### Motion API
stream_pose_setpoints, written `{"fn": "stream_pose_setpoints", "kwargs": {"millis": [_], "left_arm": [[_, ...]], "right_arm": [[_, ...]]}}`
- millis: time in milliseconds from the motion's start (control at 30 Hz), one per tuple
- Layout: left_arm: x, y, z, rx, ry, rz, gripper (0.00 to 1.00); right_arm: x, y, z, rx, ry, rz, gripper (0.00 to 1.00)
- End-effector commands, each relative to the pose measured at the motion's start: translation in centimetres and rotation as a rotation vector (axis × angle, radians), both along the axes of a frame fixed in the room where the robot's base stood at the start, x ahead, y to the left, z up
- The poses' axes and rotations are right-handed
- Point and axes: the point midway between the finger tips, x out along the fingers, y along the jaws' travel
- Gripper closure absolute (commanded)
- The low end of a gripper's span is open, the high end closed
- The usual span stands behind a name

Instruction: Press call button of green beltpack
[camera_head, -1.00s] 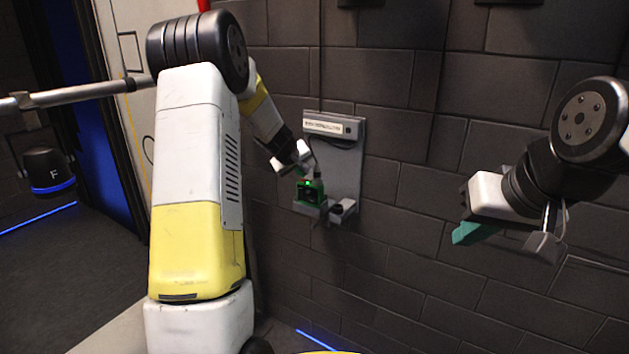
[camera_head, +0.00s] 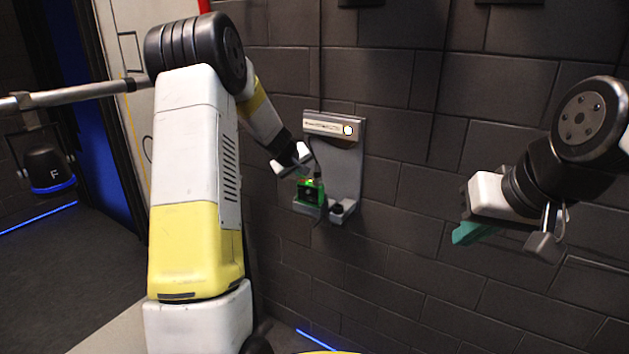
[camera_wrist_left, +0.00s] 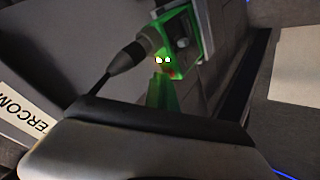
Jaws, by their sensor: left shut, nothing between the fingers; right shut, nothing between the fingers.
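The green beltpack (camera_head: 310,192) sits in a small grey wall bracket (camera_head: 340,172) and glows green. It also shows in the left wrist view (camera_wrist_left: 182,35), with two small bright lights on it. My left gripper (camera_head: 304,172) is shut and empty, right at the top of the beltpack. The exact contact with its call button is hidden. A round lamp (camera_head: 348,130) on the bracket's labelled top strip is lit bright. My right gripper (camera_head: 466,236) is shut and empty, off to the right in front of the wall and away from the beltpack.
A dark block wall (camera_head: 420,200) stands behind the bracket. A cable plug (camera_wrist_left: 128,58) is close to the beltpack. The wall between the bracket and my right gripper is clear.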

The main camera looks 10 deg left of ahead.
Motion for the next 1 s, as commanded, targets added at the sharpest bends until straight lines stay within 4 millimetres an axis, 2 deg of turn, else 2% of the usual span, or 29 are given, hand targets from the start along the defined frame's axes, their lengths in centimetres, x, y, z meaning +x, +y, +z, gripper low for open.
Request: {"fn": "stream_pose_setpoints", "kwargs": {"millis": [400,767,1000], "left_arm": [[0.0,-0.1,1.4,0.000,0.000,-0.002,1.00],[0.0,-0.1,1.7,0.000,0.000,-0.002,1.00],[0.0,-0.1,4.1,0.002,-0.003,-0.003,1.00]], "right_arm": [[0.0,0.0,0.0,0.000,0.000,0.000,1.00],[0.0,0.0,0.0,0.000,0.000,0.000,1.00],[0.0,0.0,0.0,0.000,0.000,0.000,1.00]]}}
